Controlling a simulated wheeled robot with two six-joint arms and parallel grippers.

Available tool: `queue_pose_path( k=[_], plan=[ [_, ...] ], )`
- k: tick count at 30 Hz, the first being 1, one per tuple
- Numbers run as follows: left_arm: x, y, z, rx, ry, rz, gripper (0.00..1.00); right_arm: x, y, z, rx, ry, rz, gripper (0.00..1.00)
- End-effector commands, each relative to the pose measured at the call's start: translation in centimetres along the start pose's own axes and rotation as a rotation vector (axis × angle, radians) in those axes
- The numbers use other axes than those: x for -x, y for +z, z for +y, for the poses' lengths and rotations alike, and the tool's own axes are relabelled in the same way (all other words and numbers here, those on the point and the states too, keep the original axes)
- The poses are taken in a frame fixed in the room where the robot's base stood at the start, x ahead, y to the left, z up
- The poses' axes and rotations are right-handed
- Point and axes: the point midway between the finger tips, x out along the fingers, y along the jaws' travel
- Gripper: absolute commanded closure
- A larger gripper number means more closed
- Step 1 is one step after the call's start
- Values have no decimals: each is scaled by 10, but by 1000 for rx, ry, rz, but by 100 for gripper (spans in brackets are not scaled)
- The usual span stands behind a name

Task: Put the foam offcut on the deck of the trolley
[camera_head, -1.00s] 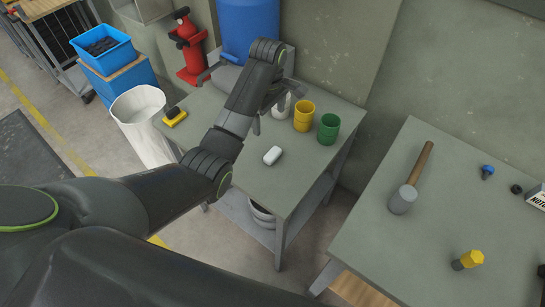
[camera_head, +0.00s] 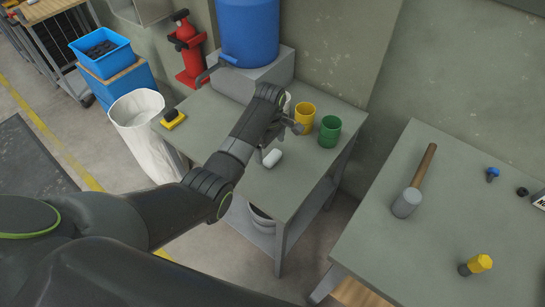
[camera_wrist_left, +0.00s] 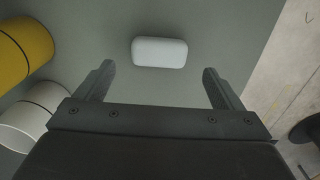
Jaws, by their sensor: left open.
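A small white rounded block, which looks like the foam offcut (camera_head: 272,159), lies on the grey side table (camera_head: 225,125). It also shows in the left wrist view (camera_wrist_left: 160,52), just beyond and between the open fingertips. My left gripper (camera_head: 280,142) is open and empty, its fingers reaching down near the block; in the wrist view (camera_wrist_left: 158,72) nothing is between its fingers. A wheeled metal trolley with a wooden top (camera_head: 42,12) stands at the far upper left, partly cut off by the picture edge. My right gripper is not seen.
A blue drum (camera_head: 248,32) stands behind. A white bin (camera_head: 142,125) is left of the table. A mallet (camera_head: 408,200) lies on the right bench.

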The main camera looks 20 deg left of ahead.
Motion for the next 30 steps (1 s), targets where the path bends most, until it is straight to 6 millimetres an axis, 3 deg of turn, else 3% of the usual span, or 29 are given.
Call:
queue_pose_path(
  k=[7,17,28,30],
  plan=[
    [-29,1,1,0,-3,-1,11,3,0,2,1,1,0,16],
    [-34,1,1,0,0,0,11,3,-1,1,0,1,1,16],
    [-34,1,1,0,0,0,58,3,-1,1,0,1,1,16],
    [-34,1,1,0,0,0,62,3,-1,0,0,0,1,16]
  ],
)
